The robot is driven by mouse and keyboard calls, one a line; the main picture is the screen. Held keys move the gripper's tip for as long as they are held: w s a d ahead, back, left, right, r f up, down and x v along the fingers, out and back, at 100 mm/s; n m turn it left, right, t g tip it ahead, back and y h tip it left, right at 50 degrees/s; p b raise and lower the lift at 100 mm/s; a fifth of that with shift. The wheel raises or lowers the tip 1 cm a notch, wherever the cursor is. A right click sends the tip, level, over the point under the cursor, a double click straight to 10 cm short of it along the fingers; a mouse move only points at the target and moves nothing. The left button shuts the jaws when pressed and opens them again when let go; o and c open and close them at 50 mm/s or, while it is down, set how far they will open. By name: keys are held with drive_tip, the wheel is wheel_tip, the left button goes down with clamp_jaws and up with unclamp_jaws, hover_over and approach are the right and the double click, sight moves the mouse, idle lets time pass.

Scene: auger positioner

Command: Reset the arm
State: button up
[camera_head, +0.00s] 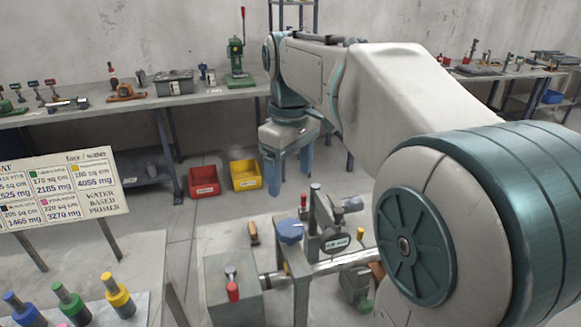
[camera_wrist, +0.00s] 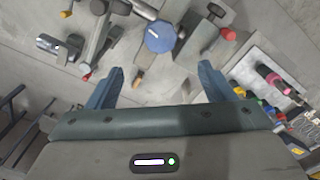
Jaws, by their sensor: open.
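My gripper (camera_head: 287,172) hangs pointing down from the arm, behind the positioner in the head view. In the wrist view my gripper (camera_wrist: 163,78) shows two blue-grey fingers spread apart with nothing between them. The auger positioner (camera_head: 318,225) stands on a grey table, with a blue knob (camera_head: 290,229), a metal shaft and a grey box (camera_head: 232,290) with a red-tipped lever (camera_head: 233,290). In the wrist view the blue knob (camera_wrist: 160,37) lies beyond the fingertips, apart from them. My arm hides the positioner's right part in the head view.
A sign (camera_head: 62,190) stands at left above colored-topped pegs (camera_head: 70,303). A red bin (camera_head: 204,181) and a yellow bin (camera_head: 245,174) sit on the floor. Benches with tools line the back wall, including a green press (camera_head: 238,62). Open floor lies between the tables.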

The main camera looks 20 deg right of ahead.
drive_tip(key=shift+r, duration=0.35)
drive_tip(key=shift+s+f, duration=0.1)
